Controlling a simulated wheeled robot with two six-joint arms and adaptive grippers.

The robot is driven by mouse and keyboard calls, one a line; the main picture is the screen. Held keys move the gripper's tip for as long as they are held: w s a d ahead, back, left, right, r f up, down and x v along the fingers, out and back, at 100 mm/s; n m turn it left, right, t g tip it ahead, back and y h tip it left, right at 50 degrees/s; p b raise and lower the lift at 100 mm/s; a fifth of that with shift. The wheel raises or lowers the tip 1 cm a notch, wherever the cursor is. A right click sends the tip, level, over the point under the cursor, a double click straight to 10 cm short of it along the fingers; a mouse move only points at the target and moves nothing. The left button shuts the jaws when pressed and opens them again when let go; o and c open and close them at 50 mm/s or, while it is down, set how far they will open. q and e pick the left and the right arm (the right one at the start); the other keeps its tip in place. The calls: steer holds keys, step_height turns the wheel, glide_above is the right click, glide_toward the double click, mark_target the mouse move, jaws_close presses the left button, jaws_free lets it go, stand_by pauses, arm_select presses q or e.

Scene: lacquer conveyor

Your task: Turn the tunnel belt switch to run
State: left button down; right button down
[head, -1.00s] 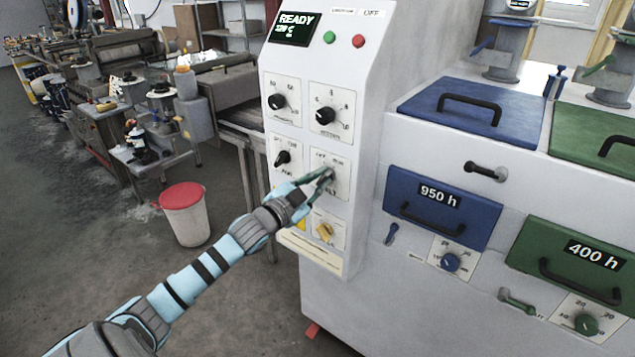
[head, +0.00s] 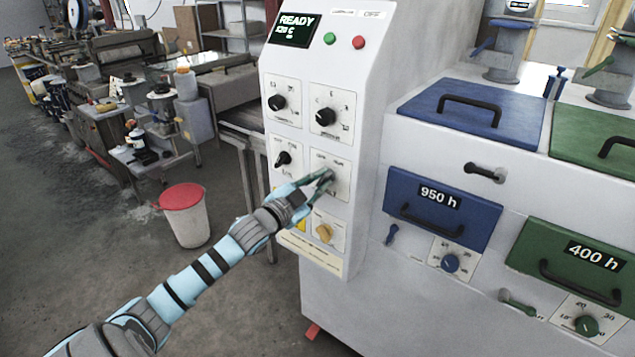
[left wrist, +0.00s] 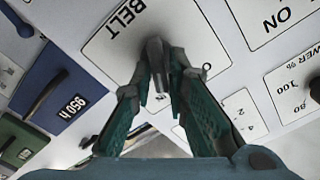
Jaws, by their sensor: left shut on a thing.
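The tunnel belt switch sits on a white plate (head: 341,166) in the middle right of the control panel. Its plate reads BELT in the left wrist view (left wrist: 112,42). My left gripper (head: 325,179) reaches it from the lower left and is shut on its dark knob (left wrist: 155,52). The fingertips hide most of the knob in the head view, and I cannot tell which mark it points to. My right gripper is not in view.
A black-knobbed switch (head: 283,158) is just left of the belt switch, two dials (head: 325,116) are above, and a yellow knob (head: 325,232) is below. The display (head: 294,30) reads READY. A blue drawer (head: 440,205) labelled 950 h stands to the right.

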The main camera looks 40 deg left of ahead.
arm_select(q)
steer(key=shift+f, duration=0.2)
steer(key=c, duration=1.7)
jaws_free()
steer(key=shift+o, duration=0.2)
steer(key=shift+w+d, duration=0.1)
step_height(320, 180, up, 10)
steer(key=shift+r, duration=0.1)
